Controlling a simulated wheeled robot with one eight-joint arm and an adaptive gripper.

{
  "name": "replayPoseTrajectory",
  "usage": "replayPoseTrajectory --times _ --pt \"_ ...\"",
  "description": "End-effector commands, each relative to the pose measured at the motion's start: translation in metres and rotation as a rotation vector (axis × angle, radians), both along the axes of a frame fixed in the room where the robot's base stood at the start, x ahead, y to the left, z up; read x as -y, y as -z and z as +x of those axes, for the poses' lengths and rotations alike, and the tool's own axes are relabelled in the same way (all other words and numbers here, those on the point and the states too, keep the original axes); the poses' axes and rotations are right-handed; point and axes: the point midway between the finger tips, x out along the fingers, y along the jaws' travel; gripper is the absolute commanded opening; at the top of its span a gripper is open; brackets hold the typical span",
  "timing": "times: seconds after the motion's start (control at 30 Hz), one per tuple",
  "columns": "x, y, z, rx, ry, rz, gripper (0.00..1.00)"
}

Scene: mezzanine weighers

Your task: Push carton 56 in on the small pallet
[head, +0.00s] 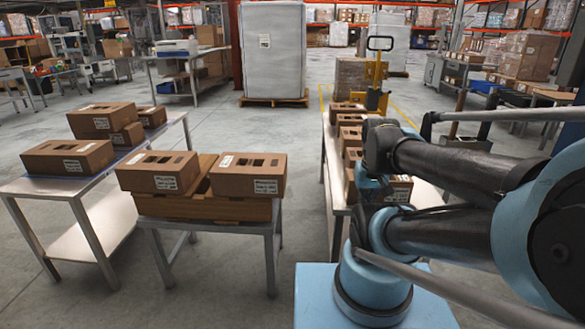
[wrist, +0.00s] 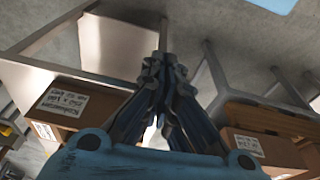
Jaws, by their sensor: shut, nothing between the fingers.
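The small pallet (head: 203,207) is brown wood and sits on a low metal table in the middle of the head view. Two brown cartons with slotted tops lie on it: a left one (head: 158,173) whose left end reaches past the pallet's left side, and a right one (head: 249,177) near its right side. A gap between them shows wood. Their label numbers are too small to read, so I cannot tell which is carton 56. My gripper (wrist: 162,68) is shut and empty in the wrist view, between a labelled carton (wrist: 78,108) and wooden boards (wrist: 268,117). My arm hides it in the head view.
A left table (head: 38,190) holds several cartons. A right table (head: 332,165) carries a row of cartons beside my arm. A tall wrapped load (head: 273,50) and a yellow pallet truck (head: 377,80) stand behind. Open floor lies beyond the small table.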

Motion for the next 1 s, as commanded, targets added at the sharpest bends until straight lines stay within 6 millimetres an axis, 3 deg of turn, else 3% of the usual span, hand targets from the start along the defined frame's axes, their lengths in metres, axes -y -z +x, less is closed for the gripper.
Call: replayPoseTrajectory --times 0.27,0.37,0.47,0.67,1.0 --pt "0.0 0.0 0.0 0.0 0.0 0.0 0.0" --pt "-0.001 -0.007 -0.007 0.01 -0.012 -0.002 0.0" --pt "-0.003 -0.015 0.001 0.005 -0.053 -0.008 0.0" --pt "-0.012 -0.041 0.033 -0.018 -0.227 -0.03 0.0" --pt "-0.04 -0.076 0.105 -0.058 -0.573 -0.071 0.0"
